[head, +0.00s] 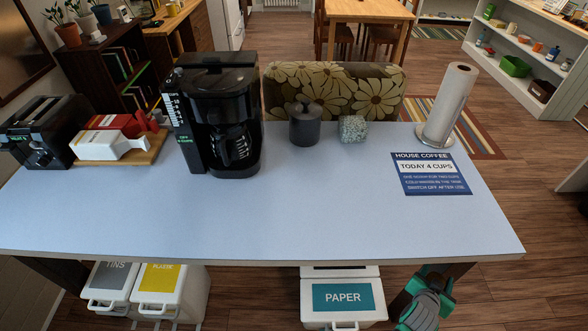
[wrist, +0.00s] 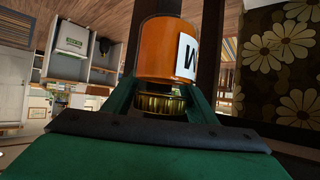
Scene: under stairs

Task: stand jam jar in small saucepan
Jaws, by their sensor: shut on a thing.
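In the wrist view, my gripper (wrist: 163,88) has its green fingers shut on the jam jar (wrist: 160,48). The jar is orange, with a gold lid at the gripper's end and part of a white label with dark lettering showing. In the head view, part of my green and grey arm (head: 425,302) shows at the lower right, beside the counter's front edge; the jar does not show there. I cannot make out a small saucepan in either view.
The pale blue counter (head: 290,218) has a clear front. A blue notice (head: 430,173) lies at right. Bins (head: 343,298) stand below.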

